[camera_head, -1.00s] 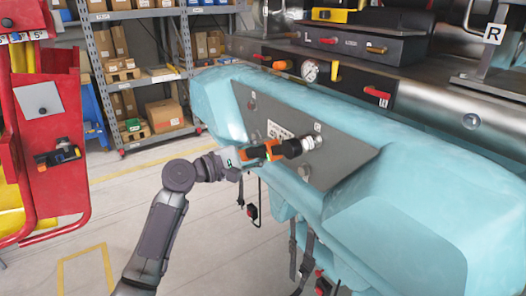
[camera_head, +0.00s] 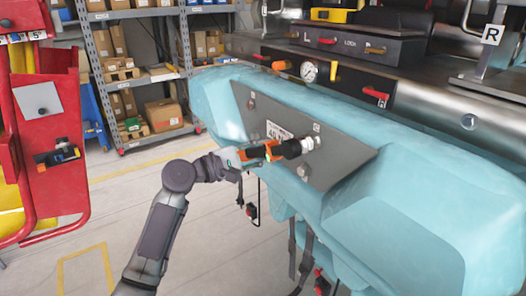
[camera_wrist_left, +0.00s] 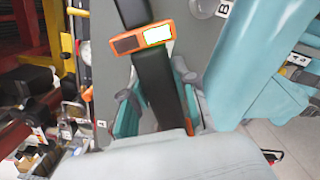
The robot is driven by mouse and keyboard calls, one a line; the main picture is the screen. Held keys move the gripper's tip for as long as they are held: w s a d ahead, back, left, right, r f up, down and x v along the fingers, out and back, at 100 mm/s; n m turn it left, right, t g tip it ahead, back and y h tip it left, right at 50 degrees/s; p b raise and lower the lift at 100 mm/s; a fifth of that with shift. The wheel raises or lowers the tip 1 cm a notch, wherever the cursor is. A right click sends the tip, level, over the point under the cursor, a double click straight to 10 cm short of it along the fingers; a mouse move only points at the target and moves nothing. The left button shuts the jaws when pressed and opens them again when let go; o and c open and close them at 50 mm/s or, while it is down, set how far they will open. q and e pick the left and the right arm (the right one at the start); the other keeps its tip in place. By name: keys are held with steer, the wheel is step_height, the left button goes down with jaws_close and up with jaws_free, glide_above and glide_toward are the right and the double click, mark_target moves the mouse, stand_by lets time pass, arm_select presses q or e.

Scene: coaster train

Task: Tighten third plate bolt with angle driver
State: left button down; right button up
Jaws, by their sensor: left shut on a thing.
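My left gripper (camera_head: 240,157) is shut on the orange and black angle driver (camera_head: 275,150). The driver's silver head (camera_head: 309,144) is at the grey plate (camera_head: 345,160) on the blue train seat, by the upper right bolt, which it hides; I cannot tell if it is seated. Other bolts show at the plate's lower right (camera_head: 304,171) and upper left (camera_head: 251,104). In the left wrist view the driver's black body (camera_wrist_left: 153,80) runs between the fingers, with a lit screen (camera_wrist_left: 157,34) on its orange collar. My right gripper is not in view.
A red cart (camera_head: 45,140) stands at the left, with another tool on its side panel. Shelves with boxes (camera_head: 150,75) stand behind. A control panel with levers (camera_head: 345,45) lies beyond the seat. Cables and straps (camera_head: 303,255) hang below the seat.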

arm_select(q)
steer(key=shift+w+d+r, duration=0.25)
steer(key=shift+w+d, duration=0.3)
steer(key=shift+d, duration=0.15)
stand_by(1.0)
stand_by(2.0)
steer(key=shift+p, duration=0.3)
